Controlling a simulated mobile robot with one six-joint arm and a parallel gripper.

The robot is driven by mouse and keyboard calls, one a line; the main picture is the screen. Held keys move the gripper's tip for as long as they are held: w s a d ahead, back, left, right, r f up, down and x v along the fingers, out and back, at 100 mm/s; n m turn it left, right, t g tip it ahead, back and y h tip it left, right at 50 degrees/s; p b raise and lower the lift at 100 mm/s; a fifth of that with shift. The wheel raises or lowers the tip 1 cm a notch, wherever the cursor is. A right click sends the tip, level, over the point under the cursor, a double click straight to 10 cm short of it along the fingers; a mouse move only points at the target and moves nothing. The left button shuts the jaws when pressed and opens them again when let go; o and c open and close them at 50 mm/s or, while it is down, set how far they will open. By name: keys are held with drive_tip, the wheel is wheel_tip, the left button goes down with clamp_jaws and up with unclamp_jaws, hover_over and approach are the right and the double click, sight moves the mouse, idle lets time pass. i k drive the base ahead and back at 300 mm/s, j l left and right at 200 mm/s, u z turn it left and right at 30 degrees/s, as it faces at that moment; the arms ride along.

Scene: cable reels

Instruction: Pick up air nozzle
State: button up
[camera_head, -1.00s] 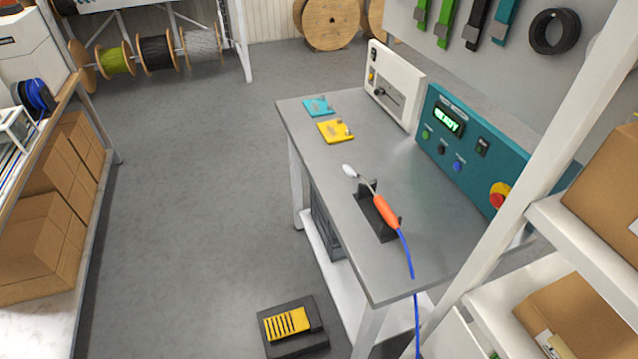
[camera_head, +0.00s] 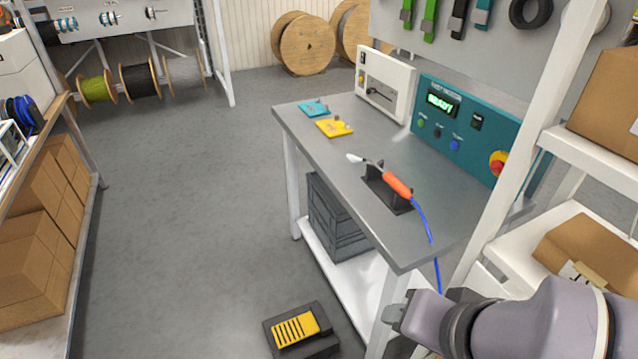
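The air nozzle (camera_head: 397,186) has an orange handle, a thin metal neck and a pale tip that points to the left. It rests in a black cradle (camera_head: 376,183) on the grey workbench (camera_head: 318,146). A blue hose (camera_head: 424,220) runs from its handle over the bench's front edge and down. My arm shows at the bottom right, in front of and below the bench. The end of my gripper (camera_head: 397,318) is near the bench leg, well apart from the nozzle. I cannot tell whether its fingers are open or shut.
A white shelf post (camera_head: 520,130) and shelves with cardboard boxes (camera_head: 590,255) stand close on the right. A teal control panel (camera_head: 465,125) lines the bench's back. A yellow foot pedal (camera_head: 296,327) lies on the floor. The floor to the left is free.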

sight(389, 178)
drive_tip(key=i+l+u, duration=0.3)
drive_tip(key=i, duration=0.15)
drive_tip(key=i+l+u, duration=0.3)
drive_tip(key=i+l, duration=0.05)
drive_tip(key=i, duration=0.1)
